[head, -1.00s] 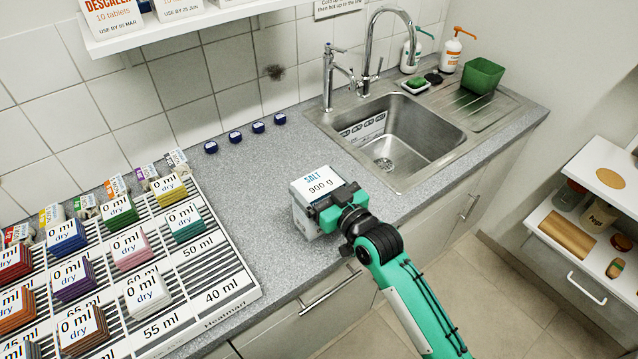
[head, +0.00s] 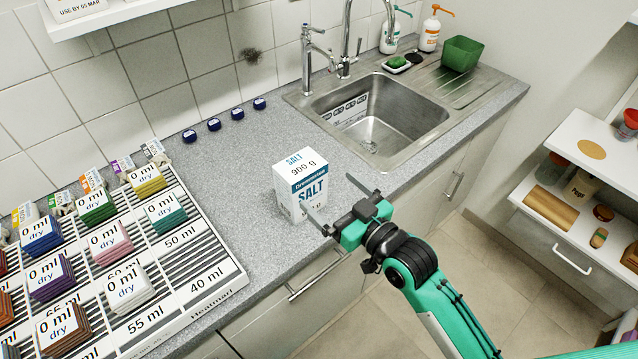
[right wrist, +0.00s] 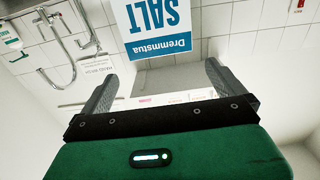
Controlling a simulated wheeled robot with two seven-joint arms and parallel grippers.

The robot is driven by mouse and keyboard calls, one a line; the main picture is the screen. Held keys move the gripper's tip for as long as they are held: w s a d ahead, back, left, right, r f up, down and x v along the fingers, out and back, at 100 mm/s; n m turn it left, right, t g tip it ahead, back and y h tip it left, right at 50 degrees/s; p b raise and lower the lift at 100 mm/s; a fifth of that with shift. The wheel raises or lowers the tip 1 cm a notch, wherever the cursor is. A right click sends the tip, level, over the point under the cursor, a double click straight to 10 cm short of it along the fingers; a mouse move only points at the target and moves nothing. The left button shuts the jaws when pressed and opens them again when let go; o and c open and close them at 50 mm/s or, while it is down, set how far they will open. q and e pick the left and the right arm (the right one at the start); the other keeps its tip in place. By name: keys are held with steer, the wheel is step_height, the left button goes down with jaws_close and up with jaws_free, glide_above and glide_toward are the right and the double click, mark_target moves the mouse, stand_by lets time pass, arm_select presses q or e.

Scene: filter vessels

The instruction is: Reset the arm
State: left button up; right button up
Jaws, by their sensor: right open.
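My right gripper (head: 337,202) is open and empty, with its two fingers apart just right of and in front of the salt box (head: 301,182). The white and blue box stands upright on the grey counter. One fingertip overlaps the box's lower right side in the head view; I cannot tell whether it touches. In the right wrist view the box (right wrist: 157,25) appears upside down beyond the open fingers (right wrist: 158,85). My left gripper is not in view.
A labelled rack (head: 215,283) with coloured filter stacks fills the counter's left. Several dark blue caps (head: 214,125) lie near the wall. A steel sink (head: 372,118) with tall taps is at the back right. Counter between rack and box is clear.

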steer(key=shift+s+d, duration=0.35)
steer(key=shift+s, duration=0.2)
